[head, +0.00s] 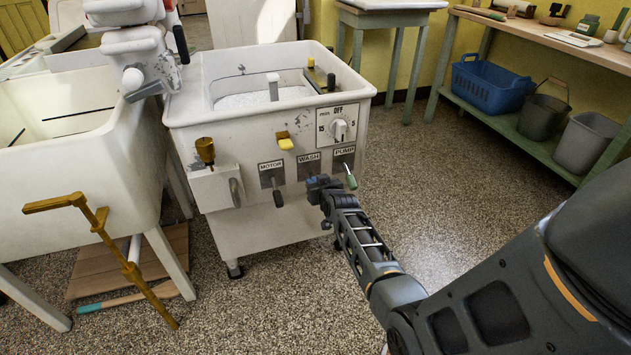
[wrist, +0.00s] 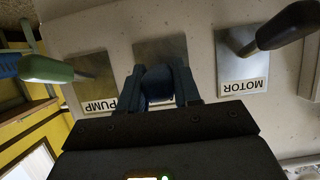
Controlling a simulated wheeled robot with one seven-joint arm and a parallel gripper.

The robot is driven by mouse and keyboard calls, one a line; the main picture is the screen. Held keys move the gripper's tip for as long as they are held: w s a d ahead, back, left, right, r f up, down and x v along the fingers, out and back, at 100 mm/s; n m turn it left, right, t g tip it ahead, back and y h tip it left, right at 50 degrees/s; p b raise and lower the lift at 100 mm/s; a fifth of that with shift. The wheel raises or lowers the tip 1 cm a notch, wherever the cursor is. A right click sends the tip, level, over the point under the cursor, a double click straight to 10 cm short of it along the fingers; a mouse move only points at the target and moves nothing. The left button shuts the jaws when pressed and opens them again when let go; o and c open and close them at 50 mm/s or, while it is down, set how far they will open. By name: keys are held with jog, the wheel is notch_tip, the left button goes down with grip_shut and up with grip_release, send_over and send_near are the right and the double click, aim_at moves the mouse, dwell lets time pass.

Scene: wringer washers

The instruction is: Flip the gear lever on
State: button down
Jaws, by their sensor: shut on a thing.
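The white wringer washer (head: 250,210) has a front panel with plates marked MOTOR, WASH and PUMP; no label reads gear. My gripper (head: 318,185) is at the middle, WASH plate (head: 308,163). In the wrist view my gripper (wrist: 158,80) is shut on a dark blue lever handle (wrist: 158,74) in front of that middle plate (wrist: 160,48). This seems to be the gear lever; my fingers cover most of it. The black-handled MOTOR lever (head: 277,196) and the green-handled PUMP lever (head: 350,177) stand free on either side.
A dial (head: 340,130) and a yellow knob (head: 285,142) sit above the levers. A gold knob (head: 205,151) is on the box at the left. A white sink (head: 75,170) and gold crank (head: 105,235) stand left. A green bench (head: 560,150) is right. Open floor lies between.

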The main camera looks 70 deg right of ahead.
jog(key=r+p, duration=0.1)
jog(key=p, duration=0.1)
jog(key=shift+r+g+y+p, duration=0.3)
jog(key=shift+r+g+y, duration=0.05)
jog(key=shift+g+y, duration=0.05)
jog(key=y+p, duration=0.1)
jog(key=p, duration=0.1)
jog(key=g+y+p, duration=0.1)
jog(key=p, duration=0.1)
jog(key=shift+w+d+r, duration=0.2)
jog(key=shift+r, duration=0.2)
jog(key=shift+g, duration=0.3)
jog(key=c, duration=0.9)
grip_release()
jog(key=shift+p+v, duration=1.05)
jog(key=shift+v, duration=2.8)
